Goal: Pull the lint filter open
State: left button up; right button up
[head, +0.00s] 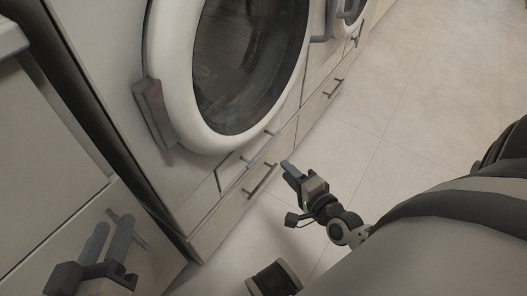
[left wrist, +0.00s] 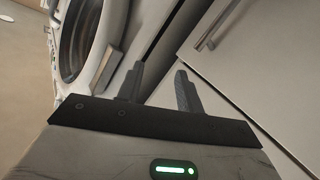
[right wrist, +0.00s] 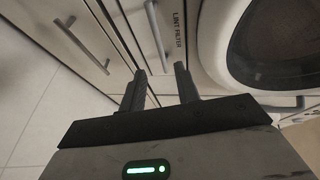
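The lint filter panel (head: 232,168) sits low on the front of the machine, just below the round door, and looks flush. Its label reads "LINT FILTER" (right wrist: 178,28) in the right wrist view, beside a metal bar handle (right wrist: 157,35). My right gripper (head: 289,168) is open and empty, in front of the base and to the right of the panel. In the right wrist view its fingertips (right wrist: 159,68) are near the handle's lower end, apparently apart from it. My left gripper (head: 109,238) is open and empty at the lower left; it also shows in the left wrist view (left wrist: 160,72).
A drawer with a dark bar handle (head: 262,180) lies directly below the panel. The round machine door (head: 175,100) is closed above. A cabinet (head: 45,190) with a handle stands near my left gripper. Open tiled floor (head: 400,110) lies to the right.

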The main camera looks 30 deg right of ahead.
aim_at(265, 149)
jog(key=w+b, duration=0.1)
jog(key=w, duration=0.2)
jog(key=w+f+b, duration=0.1)
jog(key=w, duration=0.3)
jog(key=w+f+b, duration=0.1)
jog(key=w, duration=0.3)
jog(key=shift+w+f, duration=0.1)
jog(key=shift+w, duration=0.3)
pick_arm(q)
jog(key=shift+w+d+r+n+t+h, duration=0.15)
jog(key=shift+r+t+h, duration=0.2)
jog(key=shift+r, duration=0.1)
jog(key=shift+w+d+r+n+t+h, duration=0.15)
jog(key=shift+r+t+h, duration=0.2)
jog(key=shift+r, duration=0.1)
pick_arm(e)
grip_shut()
